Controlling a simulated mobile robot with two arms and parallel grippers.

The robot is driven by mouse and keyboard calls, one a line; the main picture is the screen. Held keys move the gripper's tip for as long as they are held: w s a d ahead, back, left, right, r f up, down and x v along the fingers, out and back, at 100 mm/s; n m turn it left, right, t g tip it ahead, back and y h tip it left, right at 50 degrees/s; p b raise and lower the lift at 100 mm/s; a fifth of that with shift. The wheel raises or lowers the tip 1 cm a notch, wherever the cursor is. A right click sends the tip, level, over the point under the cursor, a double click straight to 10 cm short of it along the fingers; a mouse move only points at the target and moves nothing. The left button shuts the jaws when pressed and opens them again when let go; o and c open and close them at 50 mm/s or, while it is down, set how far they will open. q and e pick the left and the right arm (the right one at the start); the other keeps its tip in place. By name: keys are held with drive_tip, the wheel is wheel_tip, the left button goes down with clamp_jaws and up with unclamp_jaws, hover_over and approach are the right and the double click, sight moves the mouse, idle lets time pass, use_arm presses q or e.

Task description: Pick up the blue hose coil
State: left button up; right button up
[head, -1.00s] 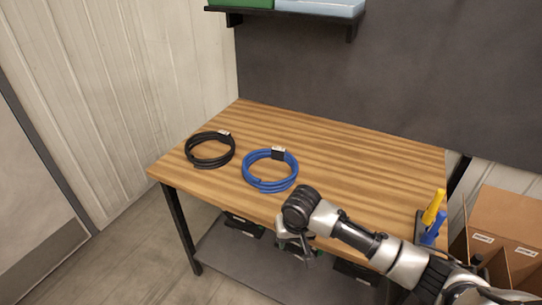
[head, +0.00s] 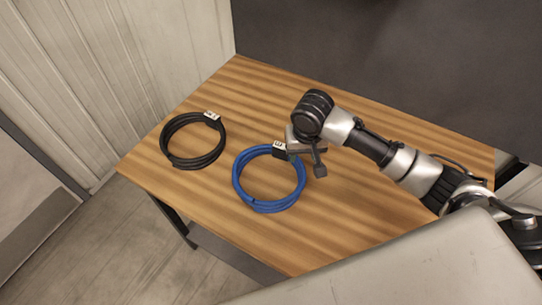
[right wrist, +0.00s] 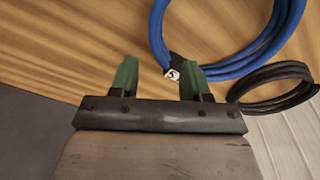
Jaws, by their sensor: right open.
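The blue hose coil (head: 268,205) lies flat on the wooden table, with a black band and a white tag on its far right side. It also shows in the right wrist view (right wrist: 253,55), at the upper right. My right gripper (head: 306,165) is over the table by the coil's right edge, near the band. In the right wrist view its two green fingers (right wrist: 157,78) are apart with nothing between them; the coil's tagged part is close to the right finger. My left gripper is not in view.
A black hose coil (head: 165,140) lies to the left of the blue one, apart from it. The wooden table (head: 250,90) is clear behind the coils. A dark wall panel (head: 400,60) stands behind the table. A grey surface covers the lower right.

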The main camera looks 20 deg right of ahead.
sight(302, 169)
wheel_tip(302, 169, down, 5)
drive_tip(key=shift+s+d+r, duration=0.1)
drive_tip(key=shift+r, duration=0.1)
drive_tip(key=f, duration=0.1)
drive_tip(key=f+p, duration=0.1)
drive_tip(key=f, duration=0.2)
drive_tip(key=shift+w+d+f+p, duration=0.2)
drive_tip(key=shift+w+f+p, duration=0.1)
drive_tip(key=shift+f+p, duration=0.1)
drive_tip(key=shift+f, duration=0.55)
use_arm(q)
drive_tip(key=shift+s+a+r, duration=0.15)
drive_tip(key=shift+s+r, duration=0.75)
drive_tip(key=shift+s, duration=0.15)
use_arm(e)
drive_tip(key=shift+w, duration=0.1)
clamp_jaws()
